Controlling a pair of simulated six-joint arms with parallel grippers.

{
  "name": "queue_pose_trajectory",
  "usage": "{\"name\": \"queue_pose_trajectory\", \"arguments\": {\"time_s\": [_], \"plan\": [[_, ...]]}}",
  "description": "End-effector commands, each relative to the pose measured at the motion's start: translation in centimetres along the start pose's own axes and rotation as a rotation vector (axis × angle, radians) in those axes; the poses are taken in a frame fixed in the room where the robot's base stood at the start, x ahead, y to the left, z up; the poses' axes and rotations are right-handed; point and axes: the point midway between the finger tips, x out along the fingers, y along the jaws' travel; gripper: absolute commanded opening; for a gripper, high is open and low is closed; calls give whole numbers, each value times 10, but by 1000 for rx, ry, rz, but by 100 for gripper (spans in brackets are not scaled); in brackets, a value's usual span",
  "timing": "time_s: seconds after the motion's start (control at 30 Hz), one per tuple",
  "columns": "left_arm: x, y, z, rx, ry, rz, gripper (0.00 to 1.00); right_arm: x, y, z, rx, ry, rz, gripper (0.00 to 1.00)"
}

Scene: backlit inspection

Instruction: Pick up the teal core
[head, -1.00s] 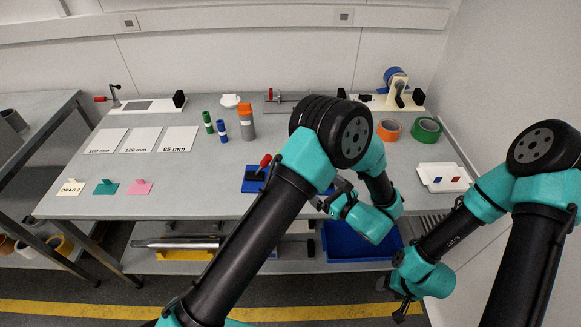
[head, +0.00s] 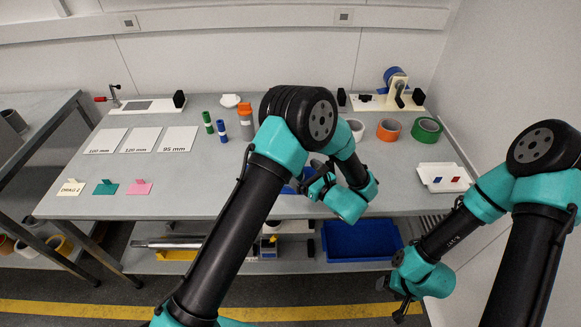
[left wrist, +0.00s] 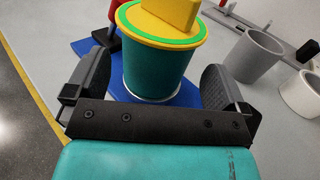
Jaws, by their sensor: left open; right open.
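The teal core (left wrist: 153,72) stands upright in the left wrist view on a blue base plate (left wrist: 92,48). A green rim and a yellow block (left wrist: 162,18) sit on top of it. My left gripper (left wrist: 157,80) is open, with one finger on each side of the core; I cannot tell whether they touch it. In the head view my left gripper (head: 318,180) is over the front of the table, and my left arm hides the core there. My right gripper (head: 400,306) is open and empty, low in front of the table.
A grey tube (left wrist: 253,55) and a white ring (left wrist: 302,95) stand to the right in the wrist view. Orange (head: 388,130) and green (head: 427,130) rolls and a white tray (head: 440,187) are on the table's right.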

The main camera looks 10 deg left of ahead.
Motion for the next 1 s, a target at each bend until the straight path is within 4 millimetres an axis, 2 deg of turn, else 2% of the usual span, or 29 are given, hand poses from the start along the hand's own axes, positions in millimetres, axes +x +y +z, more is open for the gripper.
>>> {"name": "queue_pose_trajectory", "arguments": {"time_s": [0.2,0.33,0.87,1.0], "plan": [[33,1,0,0,1,5,100,0,0,0,0,0,0,62],[46,1,0,0,1,3,100,0,0,0,0,0,0,62],[48,0,0,0,0,1,100,0,0,0,0,0,0,62],[48,0,0,0,0,1,88,0,0,0,0,0,0,62]]}}
